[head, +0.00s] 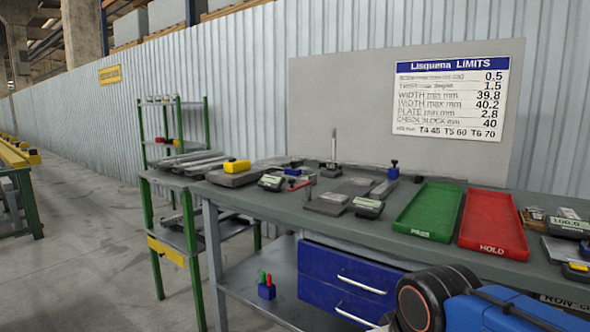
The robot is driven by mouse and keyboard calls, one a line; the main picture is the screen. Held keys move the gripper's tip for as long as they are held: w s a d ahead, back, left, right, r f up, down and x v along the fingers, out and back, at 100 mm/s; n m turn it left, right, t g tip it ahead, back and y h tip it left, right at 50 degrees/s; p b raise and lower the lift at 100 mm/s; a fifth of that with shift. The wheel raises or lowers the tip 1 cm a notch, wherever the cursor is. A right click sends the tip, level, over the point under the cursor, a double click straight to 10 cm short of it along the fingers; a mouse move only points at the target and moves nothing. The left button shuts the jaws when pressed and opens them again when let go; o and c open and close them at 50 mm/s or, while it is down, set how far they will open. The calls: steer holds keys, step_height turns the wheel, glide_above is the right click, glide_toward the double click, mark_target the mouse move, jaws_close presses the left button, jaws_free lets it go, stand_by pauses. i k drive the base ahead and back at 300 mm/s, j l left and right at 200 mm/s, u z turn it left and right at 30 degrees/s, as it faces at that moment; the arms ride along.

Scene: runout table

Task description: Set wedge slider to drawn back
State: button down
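I cannot tell for certain which part is the wedge slider. A small device with a blue knob (393,171) stands near the back of the grey table (330,224), left of the green tray. Flat grey metal plates lie in front of it. A thin upright post on a base (331,150) stands further left. The slider's position cannot be read from this view. A blue and black part of my arm shows at the bottom right. My gripper is not in view.
A green tray (438,184) marked PASS and a red tray (503,193) marked HOLD lie on the table. Small display gauges (368,207) sit around them. A limits board (450,97) stands behind. Blue drawers (345,288) are below.

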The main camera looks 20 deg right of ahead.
mark_target(293, 171)
steer(key=i+j, duration=0.8)
steer(key=j, duration=0.1)
